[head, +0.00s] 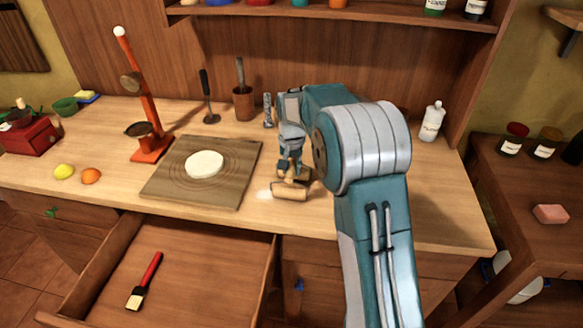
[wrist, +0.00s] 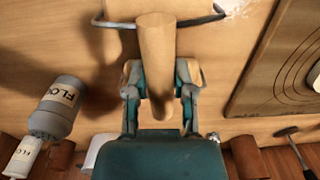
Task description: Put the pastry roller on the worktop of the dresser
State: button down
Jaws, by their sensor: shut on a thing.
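The pastry roller has a light wooden cylinder (head: 289,191), a wooden handle (wrist: 156,50) and a bent metal frame. My gripper (head: 291,172) is shut on the handle, with one finger on each side of it in the wrist view (wrist: 158,88). In the head view the cylinder is low over the dresser's worktop (head: 225,222), just right of the pastry board. I cannot tell whether it touches the wood. My arm hides part of the worktop to the right.
A board (head: 173,193) with white dough (head: 204,164) lies left of the roller, near a white flour patch (head: 264,194). An open drawer (head: 205,268) holds a red-handled brush (head: 144,281). A flour bottle (wrist: 59,103) stands behind. The worktop's right part is mostly clear.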

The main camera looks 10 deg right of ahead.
jog(key=shift+f, duration=0.1)
jog(key=shift+s+f, duration=0.2)
jog(key=shift+f, duration=0.4)
jog(key=c, duration=0.5)
grip_release()
jog(key=shift+f, duration=0.1)
jog(key=shift+w+r, duration=0.2)
